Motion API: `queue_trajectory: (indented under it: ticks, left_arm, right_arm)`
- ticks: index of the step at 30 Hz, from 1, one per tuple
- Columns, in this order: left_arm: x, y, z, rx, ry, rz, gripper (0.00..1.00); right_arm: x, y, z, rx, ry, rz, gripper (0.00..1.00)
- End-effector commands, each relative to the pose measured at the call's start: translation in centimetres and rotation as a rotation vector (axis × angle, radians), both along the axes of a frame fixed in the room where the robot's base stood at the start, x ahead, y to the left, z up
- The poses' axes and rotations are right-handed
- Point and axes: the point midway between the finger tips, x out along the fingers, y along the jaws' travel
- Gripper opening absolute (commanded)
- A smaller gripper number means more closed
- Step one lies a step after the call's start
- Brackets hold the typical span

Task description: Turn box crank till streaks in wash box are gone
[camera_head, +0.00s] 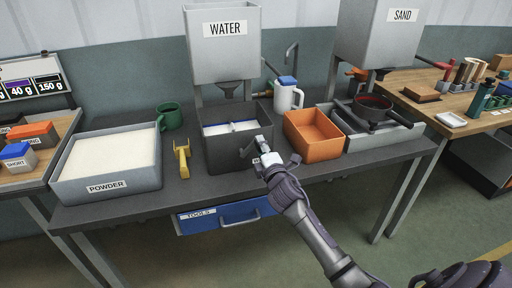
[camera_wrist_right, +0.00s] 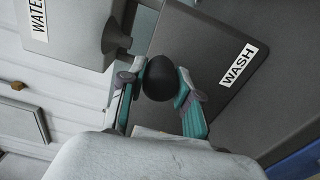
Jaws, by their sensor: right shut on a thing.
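The dark grey wash box (camera_head: 224,158) stands on the middle table under the water tank. Pale contents (camera_head: 216,128) with a blue bar across them show inside; I cannot make out streaks clearly. The box's side and its WASH label (camera_wrist_right: 238,66) fill the right of the right wrist view. My right gripper (camera_head: 264,155) is at the box's front right. Its two fingers close around the round black crank knob (camera_wrist_right: 160,79), which is mostly hidden by the gripper in the head view. My left gripper is out of view.
A yellow scoop (camera_head: 182,163) and a powder tray (camera_head: 107,192) lie left of the box. An orange bin (camera_head: 313,133) stands close on the right, with a white jug (camera_head: 287,97) behind. The water tank (camera_head: 222,45) hangs above. A blue tools drawer (camera_head: 225,215) is below.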

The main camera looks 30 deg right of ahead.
Motion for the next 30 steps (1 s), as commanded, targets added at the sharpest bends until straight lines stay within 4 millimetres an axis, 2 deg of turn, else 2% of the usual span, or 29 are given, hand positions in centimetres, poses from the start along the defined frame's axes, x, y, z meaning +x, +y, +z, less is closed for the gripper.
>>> queue_trajectory:
  ticks: [12, 30]
  left_arm:
    - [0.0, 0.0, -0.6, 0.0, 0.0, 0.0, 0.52]
    - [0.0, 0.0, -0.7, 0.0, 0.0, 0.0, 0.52]
  right_arm:
    - [-0.3, -1.2, -1.2, 0.208, -0.049, -0.003, 0.0]
    - [-0.3, -1.3, -1.5, 0.245, -0.057, -0.002, 0.0]
